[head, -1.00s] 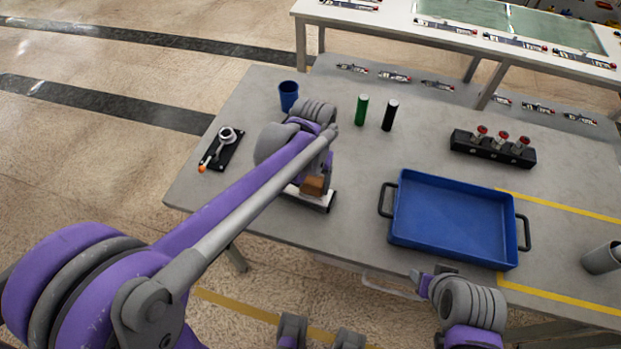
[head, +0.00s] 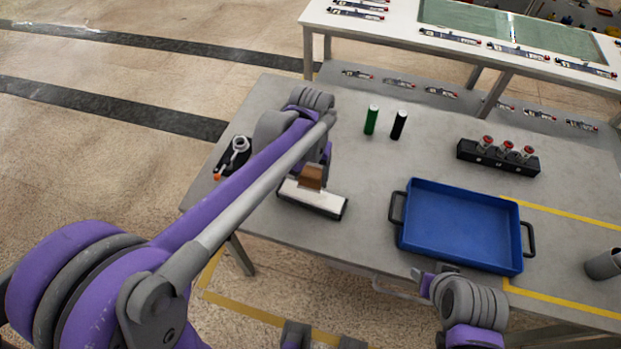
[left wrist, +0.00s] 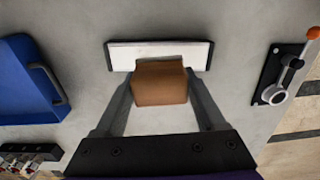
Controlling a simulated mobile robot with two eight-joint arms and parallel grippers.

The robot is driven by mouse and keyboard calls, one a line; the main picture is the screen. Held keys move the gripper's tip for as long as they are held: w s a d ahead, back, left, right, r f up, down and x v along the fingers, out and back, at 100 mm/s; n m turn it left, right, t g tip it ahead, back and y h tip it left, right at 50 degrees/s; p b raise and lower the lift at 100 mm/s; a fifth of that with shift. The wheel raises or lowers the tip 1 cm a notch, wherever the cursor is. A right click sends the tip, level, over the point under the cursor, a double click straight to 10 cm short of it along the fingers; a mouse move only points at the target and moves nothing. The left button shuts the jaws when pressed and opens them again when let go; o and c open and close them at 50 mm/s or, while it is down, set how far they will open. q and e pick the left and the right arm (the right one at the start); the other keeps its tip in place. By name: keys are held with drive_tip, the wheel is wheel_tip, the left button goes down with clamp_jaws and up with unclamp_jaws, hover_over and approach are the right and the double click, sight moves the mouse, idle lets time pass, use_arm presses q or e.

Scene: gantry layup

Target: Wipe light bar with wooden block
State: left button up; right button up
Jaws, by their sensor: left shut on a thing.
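The light bar (head: 313,198) is a white-topped strip with a dark edge, lying on the grey table near its front left edge. The wooden block (head: 312,177) is brown and stands at the bar's far long side in the head view. My left gripper (left wrist: 160,90) is shut on the wooden block, which also shows in the left wrist view (left wrist: 160,82). There the block overlaps the edge of the light bar (left wrist: 158,55); whether they touch I cannot tell. My right gripper (head: 436,274) is at the table's front edge, below the blue tray; its fingers are too small to judge.
A blue tray (head: 408,238) with dark handles stands right of the bar. Green (head: 371,120) and black (head: 399,125) cylinders stand behind. A lever device (head: 234,154) is at the left, and a black block with red-topped knobs (head: 498,158) at the back right.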

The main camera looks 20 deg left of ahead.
sight(312, 171)
use_arm(q)
drive_tip(key=shift+r+p, duration=0.75)
drive_tip(key=shift+r, duration=0.8)
use_arm(e)
wheel_tip(312, 171, up, 2)
drive_tip(key=shift+d+r, duration=0.1)
use_arm(q)
drive_tip(key=shift+w, duration=0.1)
